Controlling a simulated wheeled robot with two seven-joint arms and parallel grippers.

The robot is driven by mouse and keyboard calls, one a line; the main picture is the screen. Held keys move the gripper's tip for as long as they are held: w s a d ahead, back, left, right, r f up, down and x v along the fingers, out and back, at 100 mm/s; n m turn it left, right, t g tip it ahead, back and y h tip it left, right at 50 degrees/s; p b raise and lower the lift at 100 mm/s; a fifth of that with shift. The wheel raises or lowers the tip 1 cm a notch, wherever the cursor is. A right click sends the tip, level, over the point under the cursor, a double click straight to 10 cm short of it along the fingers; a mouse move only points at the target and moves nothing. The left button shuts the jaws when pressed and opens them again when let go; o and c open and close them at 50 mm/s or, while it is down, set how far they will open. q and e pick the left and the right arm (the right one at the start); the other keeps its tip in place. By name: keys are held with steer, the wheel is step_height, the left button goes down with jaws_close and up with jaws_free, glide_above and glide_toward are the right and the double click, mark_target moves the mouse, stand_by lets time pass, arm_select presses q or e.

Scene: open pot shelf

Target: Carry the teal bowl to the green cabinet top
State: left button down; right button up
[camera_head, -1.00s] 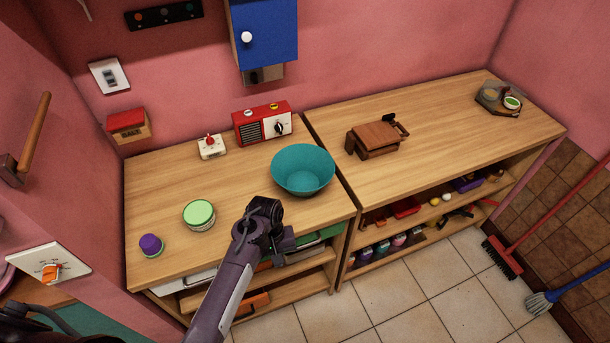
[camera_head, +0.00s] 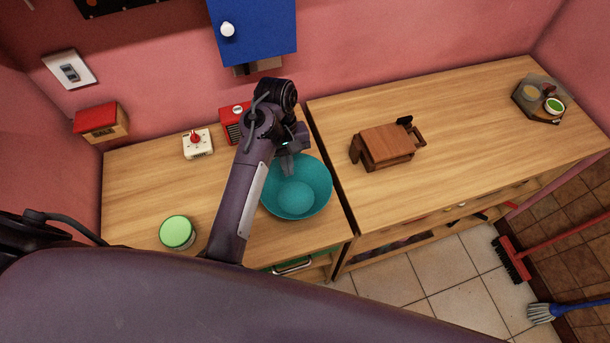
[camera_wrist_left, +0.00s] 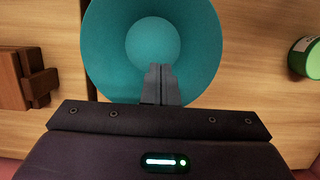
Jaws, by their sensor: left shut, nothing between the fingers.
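The teal bowl (camera_head: 312,196) sits upright and looks empty on the left wooden counter, near its right end. In the left wrist view the bowl (camera_wrist_left: 110,45) fills the upper middle. My left gripper (camera_head: 287,168) is over the far part of the bowl, pointing down, with its fingers shut and empty. In the left wrist view its fingertips (camera_wrist_left: 160,70) overlap the bowl's inside; I cannot tell whether they touch it. I cannot make out a green cabinet top. My right gripper is not in view.
A green-lidded jar (camera_head: 177,232) stands left of the bowl, a white timer (camera_head: 198,144) and red radio (camera_head: 232,125) behind. A blue wall cabinet (camera_head: 255,35) hangs above. The right counter (camera_head: 460,120) holds a brown wooden object (camera_head: 388,145) and tray (camera_head: 535,103), with free room between.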

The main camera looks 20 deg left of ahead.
mark_target(297, 211)
arm_select(q)
steer(key=x, duration=0.3)
steer(key=p+x, duration=0.1)
steer(key=shift+s+f, duration=0.1)
steer(key=shift+s, duration=0.25)
steer(key=x, duration=0.4)
steer(key=shift+w+p, duration=0.25)
steer(key=shift+p, duration=0.15)
steer(key=shift+s+d+f+p, duration=0.1)
steer(key=shift+d+f+p, duration=0.15)
steer(key=shift+f, duration=0.4)
steer(key=s+p, duration=0.1)
steer(key=s+d+p, duration=0.1)
steer(key=shift+s+d+r, duration=0.15)
steer(key=shift+s+d, duration=0.15)
steer(key=shift+d, duration=0.05)
steer(key=shift+s+d, duration=0.15)
steer(key=shift+s, duration=0.1)
steer(key=shift+w, duration=0.15)
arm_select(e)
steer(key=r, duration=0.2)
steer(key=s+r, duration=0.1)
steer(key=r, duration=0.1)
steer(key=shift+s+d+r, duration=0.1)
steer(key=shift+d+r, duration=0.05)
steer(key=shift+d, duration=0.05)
